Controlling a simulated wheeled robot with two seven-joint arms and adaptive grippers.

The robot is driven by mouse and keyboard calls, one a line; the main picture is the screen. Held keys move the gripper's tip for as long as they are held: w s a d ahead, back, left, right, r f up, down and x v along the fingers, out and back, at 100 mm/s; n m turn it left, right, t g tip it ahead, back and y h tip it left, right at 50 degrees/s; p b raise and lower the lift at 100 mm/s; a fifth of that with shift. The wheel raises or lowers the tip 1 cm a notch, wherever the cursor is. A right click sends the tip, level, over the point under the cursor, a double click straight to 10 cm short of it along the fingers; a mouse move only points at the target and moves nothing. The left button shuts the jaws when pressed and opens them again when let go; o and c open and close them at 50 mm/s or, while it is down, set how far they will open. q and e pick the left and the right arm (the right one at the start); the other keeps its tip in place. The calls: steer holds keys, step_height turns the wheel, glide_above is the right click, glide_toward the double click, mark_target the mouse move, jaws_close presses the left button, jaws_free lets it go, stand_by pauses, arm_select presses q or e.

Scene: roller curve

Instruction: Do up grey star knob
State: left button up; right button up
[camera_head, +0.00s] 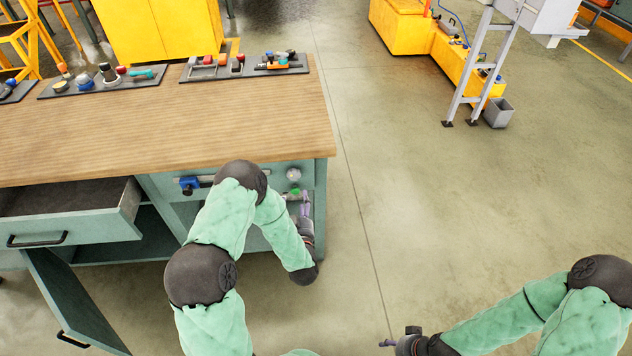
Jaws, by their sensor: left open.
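A small light-grey round knob (293,174), seemingly the grey star knob, is on the bench's front panel near its right corner. Its star shape is too small to make out. A small green part (296,190) shows just below it. I see no contact with the knob. My right gripper (388,343) is low at the bottom of the view, far from the bench; its finger opening is not clear.
The wooden-topped workbench (170,125) carries trays of tools (245,66) at its back edge. A blue fitting (188,185) sits on its front. A drawer (70,235) stands open at left, with an open door (75,300) below.

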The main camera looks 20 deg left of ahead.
mark_target(294, 175)
arm_select(q)
steer(key=b+x, duration=0.3)
steer(key=x, duration=0.8)
steer(key=shift+s+a, duration=0.1)
steer(key=shift+r, duration=0.1)
steer(key=shift+c, duration=0.3)
steer(key=c, duration=1)
